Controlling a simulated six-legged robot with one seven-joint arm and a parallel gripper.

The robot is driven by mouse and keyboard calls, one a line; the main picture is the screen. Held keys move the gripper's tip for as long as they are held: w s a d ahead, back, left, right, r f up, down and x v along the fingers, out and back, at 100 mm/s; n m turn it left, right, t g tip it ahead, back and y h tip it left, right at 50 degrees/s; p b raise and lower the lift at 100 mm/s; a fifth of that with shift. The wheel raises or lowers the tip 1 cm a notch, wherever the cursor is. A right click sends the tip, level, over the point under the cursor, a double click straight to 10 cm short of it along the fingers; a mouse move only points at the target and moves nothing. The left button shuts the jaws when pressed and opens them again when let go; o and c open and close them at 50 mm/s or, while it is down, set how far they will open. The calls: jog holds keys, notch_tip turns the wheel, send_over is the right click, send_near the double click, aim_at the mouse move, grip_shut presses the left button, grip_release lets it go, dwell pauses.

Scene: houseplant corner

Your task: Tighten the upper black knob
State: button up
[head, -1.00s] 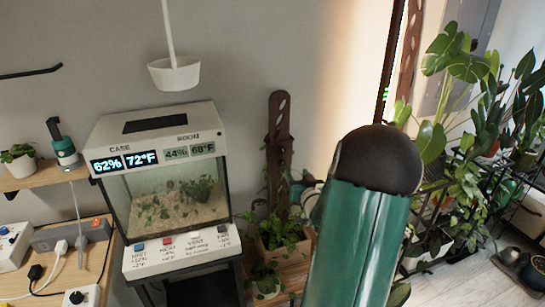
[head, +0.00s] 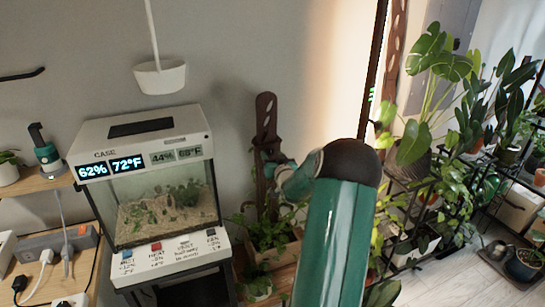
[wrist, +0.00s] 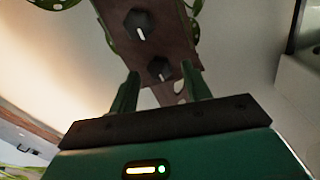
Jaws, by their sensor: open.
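A brown slotted upright board (head: 265,125) stands in the planter; it also shows in the wrist view (wrist: 182,45). Two black knobs with white marks are on it in the wrist view, which looks upside down, with planter leaves at the top. The upper black knob (wrist: 160,70) is lower in that picture. The lower black knob (wrist: 140,25) is nearer the top edge. My gripper (wrist: 161,76) is open, its fingertips either side of the upper knob in the picture, with gaps showing. I cannot tell the remaining depth. In the head view my gripper (head: 270,168) is beside the board, its fingers barely visible.
A glass terrarium case (head: 165,205) with displays stands left of the board. A white hanging pot (head: 160,78) is above it. A wooden planter (head: 285,250) with leafy plants sits below the board. Plants on black racks (head: 425,195) fill the right side.

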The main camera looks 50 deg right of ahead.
jog(key=shift+w+d, duration=0.15)
jog(key=shift+c, duration=0.2)
jog(key=c, duration=0.9)
jog(key=shift+c, duration=0.2)
